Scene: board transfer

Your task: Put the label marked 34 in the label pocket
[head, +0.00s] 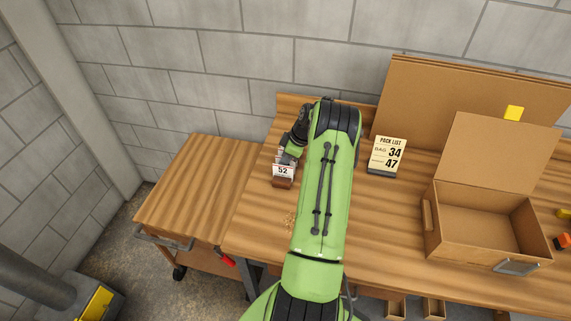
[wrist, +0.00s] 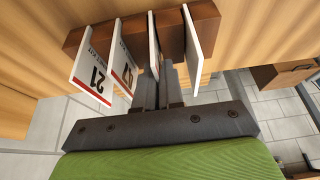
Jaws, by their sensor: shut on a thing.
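A dark wooden label rack (wrist: 75,38) holds several white cards with red edges, standing apart in slots. One card reads 21 (wrist: 96,75); the one beside it (wrist: 124,68) seems to end in 7. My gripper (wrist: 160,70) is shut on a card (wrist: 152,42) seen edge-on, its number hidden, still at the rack. A further card (wrist: 195,50) stands to the right. In the head view my gripper (head: 287,157) is over the rack (head: 282,183), where a card reading 52 (head: 283,170) faces out. A grey metal frame, apparently the label pocket (head: 516,267), is on the open carton's front.
The open cardboard carton (head: 448,228) stands on the bench at right. A pack list sign (head: 388,155) showing 34 and 47 stands behind, between arm and carton. Cardboard sheets (head: 420,90) lean at the wall. A lower wooden cart (head: 190,185) is at left.

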